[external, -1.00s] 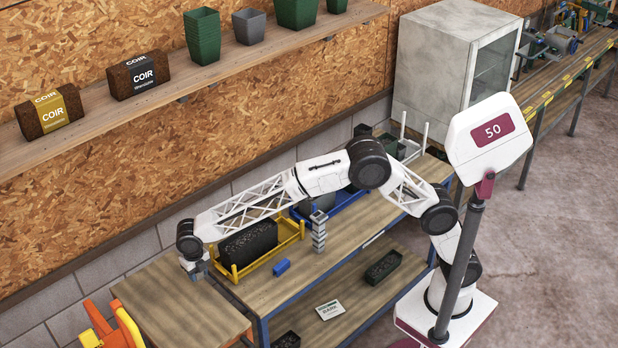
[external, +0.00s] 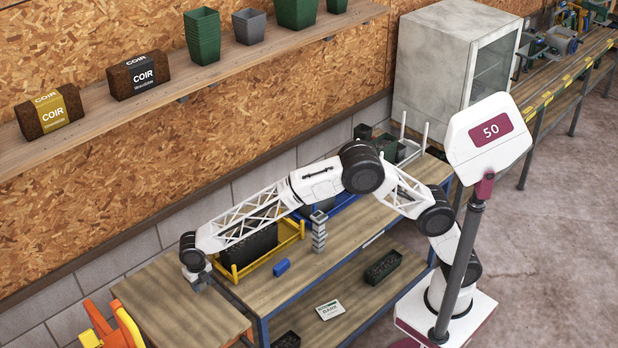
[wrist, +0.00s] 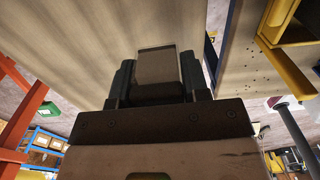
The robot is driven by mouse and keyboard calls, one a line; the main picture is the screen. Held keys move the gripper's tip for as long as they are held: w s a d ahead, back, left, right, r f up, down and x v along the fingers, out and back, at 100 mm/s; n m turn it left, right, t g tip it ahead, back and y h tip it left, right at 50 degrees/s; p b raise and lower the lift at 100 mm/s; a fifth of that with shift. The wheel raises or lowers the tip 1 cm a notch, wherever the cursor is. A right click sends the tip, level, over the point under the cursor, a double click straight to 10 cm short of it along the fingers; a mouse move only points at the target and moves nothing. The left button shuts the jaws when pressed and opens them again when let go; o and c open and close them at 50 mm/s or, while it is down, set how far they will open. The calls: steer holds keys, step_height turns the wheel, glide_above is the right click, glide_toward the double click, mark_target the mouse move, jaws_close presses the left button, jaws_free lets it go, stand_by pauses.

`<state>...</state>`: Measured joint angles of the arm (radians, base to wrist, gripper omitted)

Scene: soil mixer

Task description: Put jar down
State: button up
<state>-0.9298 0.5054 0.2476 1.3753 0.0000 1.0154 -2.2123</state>
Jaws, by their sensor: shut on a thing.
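My gripper (external: 200,283) hangs at the end of my arm over the wooden side table (external: 165,312), near its far right corner. It is shut on the jar. In the wrist view a pale, squared thing (wrist: 157,68) sits between the dark fingers of my gripper (wrist: 158,88); I take it to be the jar, but its full shape is hidden. In the external view the jar cannot be told apart from the gripper. Whether it touches the table top cannot be told.
The longer workbench (external: 262,295) adjoins on the right, with a yellow tray (external: 298,232) holding a dark block, a small blue thing (external: 281,267) and a grey stacked post (external: 318,235). Orange equipment (external: 118,330) stands at the lower left. The side table's middle is clear.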

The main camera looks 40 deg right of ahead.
mark_target(203, 297)
steer(key=shift+f, duration=0.25)
steer(key=shift+f, duration=2.5)
steer(key=shift+f, duration=0.15)
steer(key=o, duration=0.9)
steer(key=shift+o, duration=0.2)
step_height(203, 297, up, 12)
steer(key=shift+r, duration=0.1)
